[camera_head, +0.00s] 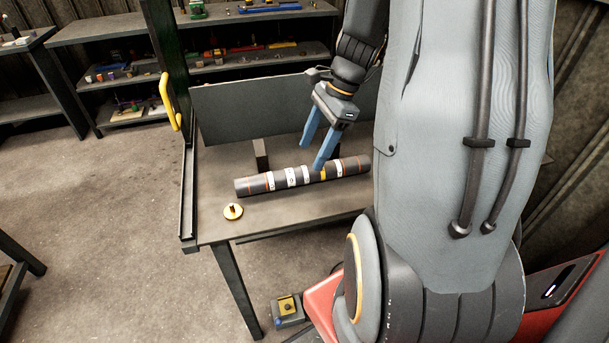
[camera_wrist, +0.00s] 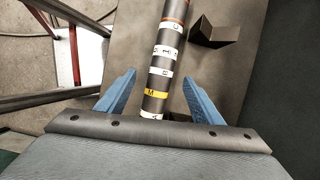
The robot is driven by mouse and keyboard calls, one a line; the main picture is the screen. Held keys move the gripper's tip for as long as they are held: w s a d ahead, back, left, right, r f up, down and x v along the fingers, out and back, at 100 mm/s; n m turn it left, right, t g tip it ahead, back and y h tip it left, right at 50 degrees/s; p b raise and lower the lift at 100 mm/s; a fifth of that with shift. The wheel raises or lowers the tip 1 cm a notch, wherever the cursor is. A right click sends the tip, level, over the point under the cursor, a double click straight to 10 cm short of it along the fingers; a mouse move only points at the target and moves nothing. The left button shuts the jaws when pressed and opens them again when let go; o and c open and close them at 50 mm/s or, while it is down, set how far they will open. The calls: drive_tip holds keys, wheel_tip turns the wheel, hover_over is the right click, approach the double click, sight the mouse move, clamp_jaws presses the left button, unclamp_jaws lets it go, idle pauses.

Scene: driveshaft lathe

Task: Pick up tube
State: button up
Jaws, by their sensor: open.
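The tube (camera_head: 303,176) is a dark grey cylinder with white, yellow and orange bands. It lies on the table (camera_head: 222,180), slanting slightly up to the right. In the wrist view the tube (camera_wrist: 157,90) runs lengthwise up the picture between the two blue fingers. My gripper (camera_head: 314,155) is open, its blue fingers pointing down at the tube. In the head view one fingertip overlaps the tube's near side and the other is behind it. In the wrist view my gripper (camera_wrist: 158,88) shows a gap on both sides of the tube. I cannot tell whether the fingertips touch the tabletop.
A brass-coloured round part (camera_head: 233,211) lies on the table left of the tube. A dark block (camera_head: 261,155) stands behind the tube, and also shows in the wrist view (camera_wrist: 212,32). A grey panel (camera_head: 245,108) rises along the table's back. A yellow handle (camera_head: 169,101) is on the left post.

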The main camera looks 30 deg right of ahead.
sight(309, 167)
drive_tip(key=shift+w+d+f+m, duration=0.15)
drive_tip(key=shift+d+m, duration=0.25)
drive_tip(key=shift+f, duration=0.3)
drive_tip(key=shift+p+x, duration=0.8)
drive_tip(key=shift+x, duration=2.7)
clamp_jaws()
